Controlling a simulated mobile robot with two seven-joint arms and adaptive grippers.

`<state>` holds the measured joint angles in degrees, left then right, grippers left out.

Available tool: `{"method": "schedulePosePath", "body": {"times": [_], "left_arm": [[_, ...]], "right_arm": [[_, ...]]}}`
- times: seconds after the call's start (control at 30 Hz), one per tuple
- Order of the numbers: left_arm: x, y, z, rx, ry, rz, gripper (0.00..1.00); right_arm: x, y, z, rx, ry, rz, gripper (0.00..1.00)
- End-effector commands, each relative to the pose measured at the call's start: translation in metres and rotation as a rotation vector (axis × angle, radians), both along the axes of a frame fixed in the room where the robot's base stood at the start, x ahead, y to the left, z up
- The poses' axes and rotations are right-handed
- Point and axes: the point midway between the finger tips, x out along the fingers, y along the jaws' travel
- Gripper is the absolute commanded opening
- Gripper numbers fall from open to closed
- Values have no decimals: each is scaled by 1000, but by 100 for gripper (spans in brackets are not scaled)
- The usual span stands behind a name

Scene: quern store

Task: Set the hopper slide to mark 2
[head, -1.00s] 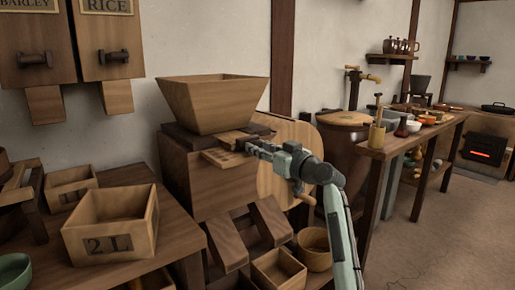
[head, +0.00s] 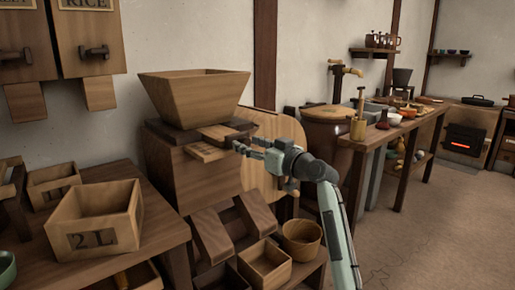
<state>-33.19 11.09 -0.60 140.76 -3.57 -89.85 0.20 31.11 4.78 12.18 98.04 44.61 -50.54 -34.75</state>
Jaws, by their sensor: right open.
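The wooden hopper (head: 195,102) is a wide tapered box on top of a wooden quern housing (head: 200,184). The light wooden slide (head: 208,153) sticks out at the front, just below the hopper. Its marks are too small to read, so I cannot tell which mark it stands at. My right gripper (head: 242,149) is open at the right of the slide, its fingers pointing left toward the slide's end. It seems empty, and I cannot tell whether a fingertip touches the slide. My left gripper is not in view.
A box marked 2 L (head: 95,220) stands on the left table. Below the quern are a sloped wooden chute (head: 222,228), an open box (head: 265,265) and a round tub (head: 302,240). Open floor lies at right.

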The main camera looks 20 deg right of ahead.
Motion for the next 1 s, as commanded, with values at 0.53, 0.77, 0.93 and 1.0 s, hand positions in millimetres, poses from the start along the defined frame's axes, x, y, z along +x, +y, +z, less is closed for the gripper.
{"method": "schedulePosePath", "body": {"times": [0.53, 0.77, 0.93, 1.0], "left_arm": [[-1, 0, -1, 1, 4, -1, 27], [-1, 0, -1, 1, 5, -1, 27], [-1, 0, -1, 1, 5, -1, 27], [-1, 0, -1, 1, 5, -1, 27]], "right_arm": [[-94, -35, -1, -4, 1, -2, 47], [-109, -40, 0, 0, 1, 0, 47], [-110, -40, 0, 0, 1, 0, 47], [-110, -40, 0, 0, 1, 0, 47]]}}
